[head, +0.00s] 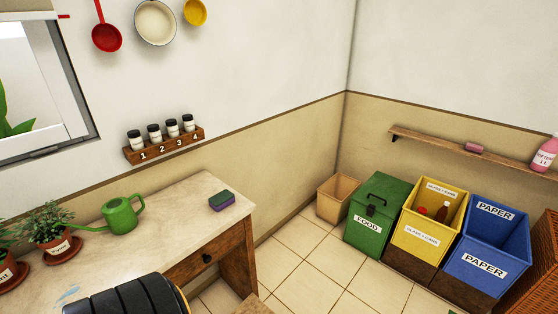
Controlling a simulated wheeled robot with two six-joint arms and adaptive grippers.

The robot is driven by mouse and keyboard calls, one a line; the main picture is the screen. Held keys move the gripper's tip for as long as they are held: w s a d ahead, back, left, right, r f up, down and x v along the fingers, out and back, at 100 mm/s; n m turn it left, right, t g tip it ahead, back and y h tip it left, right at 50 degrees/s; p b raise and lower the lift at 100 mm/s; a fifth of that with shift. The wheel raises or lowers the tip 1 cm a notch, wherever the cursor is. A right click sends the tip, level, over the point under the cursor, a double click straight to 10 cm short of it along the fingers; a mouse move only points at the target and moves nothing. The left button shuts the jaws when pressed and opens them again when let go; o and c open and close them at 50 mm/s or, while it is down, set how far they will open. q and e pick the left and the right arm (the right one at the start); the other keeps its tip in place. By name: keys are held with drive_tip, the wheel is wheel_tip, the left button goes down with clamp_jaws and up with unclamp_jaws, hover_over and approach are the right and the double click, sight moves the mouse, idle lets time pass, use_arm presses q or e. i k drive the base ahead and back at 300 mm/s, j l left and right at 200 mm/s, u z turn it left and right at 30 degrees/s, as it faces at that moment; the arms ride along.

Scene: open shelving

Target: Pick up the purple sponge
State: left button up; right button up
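A sponge with a dark green top and a purple lower layer (222,204) lies flat on the right part of the pale worktop (165,215), close to its right edge. Nothing touches it or covers it. Neither of my grippers shows in the head view.
A green watering can (120,216) and potted plants stand left of the sponge. A numbered jar rack (165,147) hangs above. Bins stand on the floor at right, under a wall shelf (415,139) with a small pink block (474,148) and a pink bottle (544,155). Worktop around the sponge is clear.

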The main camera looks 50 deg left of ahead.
sight(222, 200)
drive_tip(key=i, duration=2.35)
drive_tip(key=u, duration=3)
